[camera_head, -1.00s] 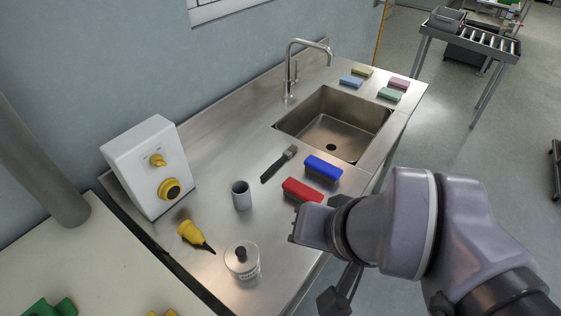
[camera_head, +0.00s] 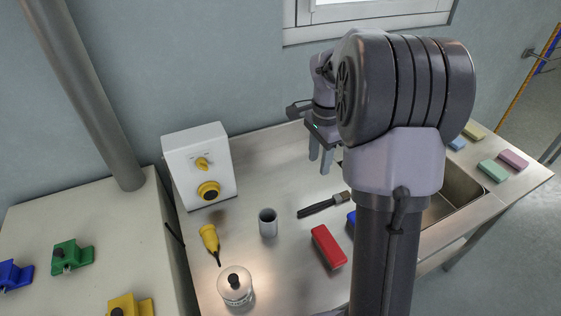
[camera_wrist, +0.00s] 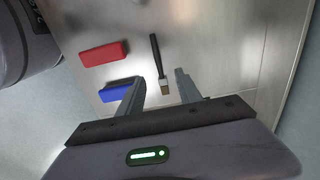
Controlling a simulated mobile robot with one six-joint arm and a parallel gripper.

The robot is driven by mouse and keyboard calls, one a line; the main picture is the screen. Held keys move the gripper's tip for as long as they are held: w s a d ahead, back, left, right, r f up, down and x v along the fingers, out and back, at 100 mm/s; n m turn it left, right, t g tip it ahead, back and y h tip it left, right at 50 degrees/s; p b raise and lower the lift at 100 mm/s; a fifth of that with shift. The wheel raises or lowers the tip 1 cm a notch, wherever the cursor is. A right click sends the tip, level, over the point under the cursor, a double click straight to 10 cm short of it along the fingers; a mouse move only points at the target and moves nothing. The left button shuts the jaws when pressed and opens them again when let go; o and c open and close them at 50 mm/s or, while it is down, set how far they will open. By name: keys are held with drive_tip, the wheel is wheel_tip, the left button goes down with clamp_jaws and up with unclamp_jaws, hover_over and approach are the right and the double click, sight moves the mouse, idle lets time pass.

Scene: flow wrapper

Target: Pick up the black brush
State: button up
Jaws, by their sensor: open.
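The black brush (camera_head: 323,205) lies flat on the steel counter, with a dark handle and a brownish bristle end. In the wrist view the brush (camera_wrist: 156,55) shows beyond my fingertips, its bristle end lying in line with the gap between them. My gripper (camera_head: 320,168) hangs above the counter, behind the brush in the head view, with its fingers pointing down. The two fingers (camera_wrist: 160,78) are apart and hold nothing.
The sink (camera_head: 452,196) is partly behind my arm.

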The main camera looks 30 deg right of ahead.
drive_tip(key=b, duration=0.5)
hover_over(312, 207)
drive_tip(key=f, duration=1.2)
drive_tip(key=shift+w+d+f, duration=0.3)
drive_tip(key=shift+w+d, duration=0.05)
drive_tip(key=shift+w, duration=0.05)
drive_tip(key=f+b, duration=0.2)
drive_tip(key=f, duration=0.1)
drive_tip(key=f+b, duration=0.1)
drive_tip(key=f, duration=0.1)
drive_tip(key=shift+s+a+f, duration=0.15)
drive_tip(key=shift+s+a, duration=0.15)
drive_tip(key=shift+a, duration=0.1)
drive_tip(key=shift+c, duration=1.1)
clamp_jaws()
